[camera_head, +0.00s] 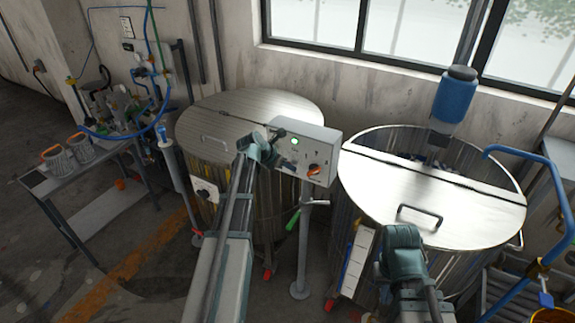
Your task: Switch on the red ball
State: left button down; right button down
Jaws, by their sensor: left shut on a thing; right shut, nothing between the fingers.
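A grey control box (318,142) stands on a post between two metal vats. Its face has a lit green lamp (294,141) and an orange-red rotary handle (313,170). I see no separate red ball. My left gripper (277,154) is at the left part of the box face, left of the orange-red handle. It is shut on a small dark part there, mostly hidden by the fingers. My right gripper (402,240) is shut and empty, low in front of the right vat's lid; its fingertips are hard to make out.
The left vat (225,108) has a closed lid. The right vat (420,195) has its lid partly open at the back, with a blue cylinder (455,95) above. A side table (65,182) with metal cups stands left. A blue pipe (530,155) bends at the right.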

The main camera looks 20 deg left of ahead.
pick_arm(q)
jog(key=c, duration=0.6)
grip_release()
jog(key=shift+w, duration=0.1)
jog(key=p+v, duration=1)
jog(key=v, duration=0.4)
jog(key=shift+f, duration=0.1)
jog(key=shift+f, duration=0.1)
